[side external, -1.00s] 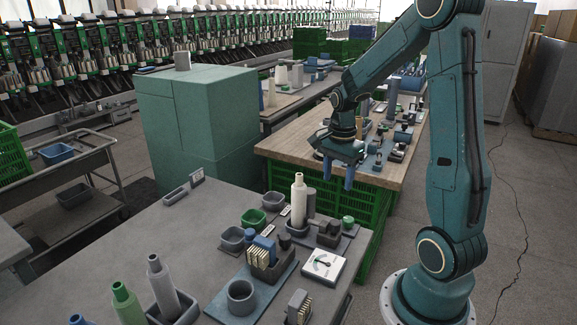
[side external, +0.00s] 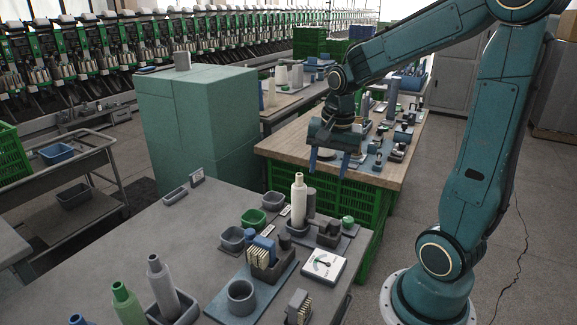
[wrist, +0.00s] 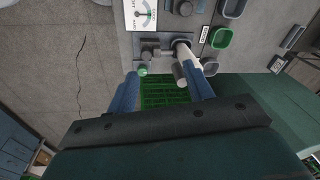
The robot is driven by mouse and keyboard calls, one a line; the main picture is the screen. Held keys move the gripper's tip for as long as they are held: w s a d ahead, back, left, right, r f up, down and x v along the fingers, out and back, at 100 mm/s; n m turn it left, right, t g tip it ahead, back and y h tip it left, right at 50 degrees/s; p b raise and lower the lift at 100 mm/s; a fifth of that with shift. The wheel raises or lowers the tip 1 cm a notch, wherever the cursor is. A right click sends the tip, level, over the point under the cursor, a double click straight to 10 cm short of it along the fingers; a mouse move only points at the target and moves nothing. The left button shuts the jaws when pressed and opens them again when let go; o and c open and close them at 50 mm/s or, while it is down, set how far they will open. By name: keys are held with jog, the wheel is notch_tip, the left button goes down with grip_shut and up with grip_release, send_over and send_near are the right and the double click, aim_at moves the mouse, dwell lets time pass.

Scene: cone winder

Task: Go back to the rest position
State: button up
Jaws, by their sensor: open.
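My gripper (side external: 328,162) hangs with its two blue fingers pointing down in the side external view, in front of the near edge of the wooden-topped table. Its fingers are apart with nothing between them. In the wrist view my gripper (wrist: 168,88) is also open and empty, with a green crate (wrist: 165,92) visible below between the fingers. A white cone (side external: 299,200) stands upright on the grey table, in front of and below my gripper. The cone also shows in the wrist view (wrist: 184,55), beside the right finger.
The grey table (side external: 130,235) holds several bins, a dial gauge (side external: 323,265), a grey cup (side external: 240,296) and more cones at its front. The wooden-topped table (side external: 285,142) carries tools and parts. A green cabinet (side external: 195,125) stands to the left. Open floor lies at the right.

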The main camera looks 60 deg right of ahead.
jog(key=s+a+r+n+t, duration=0.2)
jog(key=s+a+r+n, duration=0.1)
jog(key=a+n, duration=0.3)
jog(key=s+a+r+n+t, duration=0.2)
jog(key=s+a+r+n, duration=0.2)
jog(key=s+a+n, duration=0.2)
jog(key=shift+s+a+n+y, duration=0.2)
jog(key=shift+a+n+y, duration=0.2)
jog(key=shift+a+n, duration=0.65)
jog(key=shift+d+n, duration=0.25)
